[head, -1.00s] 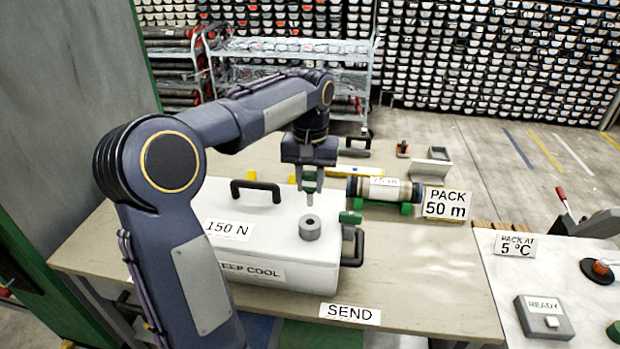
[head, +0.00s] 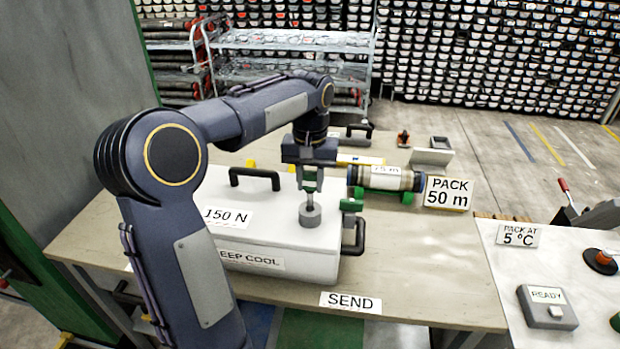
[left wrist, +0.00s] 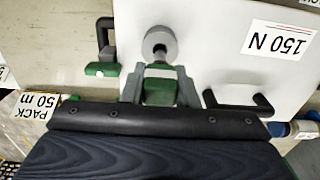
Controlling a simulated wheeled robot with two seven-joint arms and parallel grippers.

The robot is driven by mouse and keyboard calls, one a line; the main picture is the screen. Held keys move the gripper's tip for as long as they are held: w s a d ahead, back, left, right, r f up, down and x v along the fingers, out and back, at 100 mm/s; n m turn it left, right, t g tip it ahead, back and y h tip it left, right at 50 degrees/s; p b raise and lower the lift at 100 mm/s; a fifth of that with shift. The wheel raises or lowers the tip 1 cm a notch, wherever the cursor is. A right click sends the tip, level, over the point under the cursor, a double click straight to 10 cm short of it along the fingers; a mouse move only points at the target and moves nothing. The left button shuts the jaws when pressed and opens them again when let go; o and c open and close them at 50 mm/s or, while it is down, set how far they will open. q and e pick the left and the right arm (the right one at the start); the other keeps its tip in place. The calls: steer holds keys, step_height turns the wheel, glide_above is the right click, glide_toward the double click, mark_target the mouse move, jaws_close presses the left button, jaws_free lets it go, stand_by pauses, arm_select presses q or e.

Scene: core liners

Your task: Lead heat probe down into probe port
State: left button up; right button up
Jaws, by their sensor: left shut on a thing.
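The heat probe (head: 310,187) has a green grip and a thin grey metal shaft. My left gripper (head: 309,178) is shut on its green part and holds it upright. The probe port (head: 310,215) is a grey round collar on the white box lid. In the head view the shaft's lower end meets the top of the port, and its tip is hidden there. In the left wrist view the green grip (left wrist: 160,85) sits between the fingers and the shaft reaches the hole of the port (left wrist: 160,45). I cannot tell how deep it is. My right gripper is not in view.
The white box (head: 270,240) has black handles and stands on the bench. A core tube (head: 386,178) lies on green rests behind it, beside a "PACK 50 m" sign (head: 448,193).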

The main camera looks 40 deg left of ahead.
arm_select(q)
steer(key=shift+f+b, duration=0.85)
steer(key=shift+f, duration=0.65)
steer(key=shift+f, duration=0.1)
steer(key=o, duration=1.1)
steer(key=shift+c, duration=0.2)
step_height(320, 180, up, 8)
steer(key=shift+f, duration=0.15)
